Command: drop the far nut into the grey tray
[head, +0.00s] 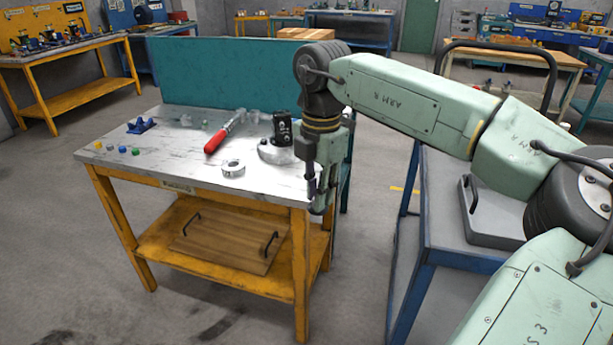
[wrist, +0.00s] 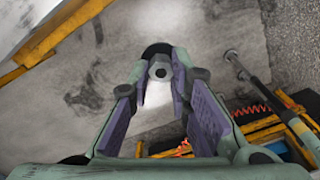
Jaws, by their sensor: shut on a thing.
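My gripper (head: 322,205) hangs pointing down just off the right front corner of the workbench. In the wrist view its fingers (wrist: 158,82) close at their tips on a small hex nut (wrist: 159,70) with a dark hole. The nut is too small to make out in the head view. A flat grey tray (head: 496,222) with a black handle lies on the blue cart to the right, partly hidden by my arm. My gripper is left of it and apart from it. Which nut I hold cannot be told from its look.
The workbench (head: 180,172) carries a red-handled tool (head: 218,138), a metal ring (head: 233,168), a black motor part (head: 283,129) and small coloured pieces. A wooden tray (head: 225,240) lies on its lower shelf. Floor separates the bench from the blue cart (head: 432,242).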

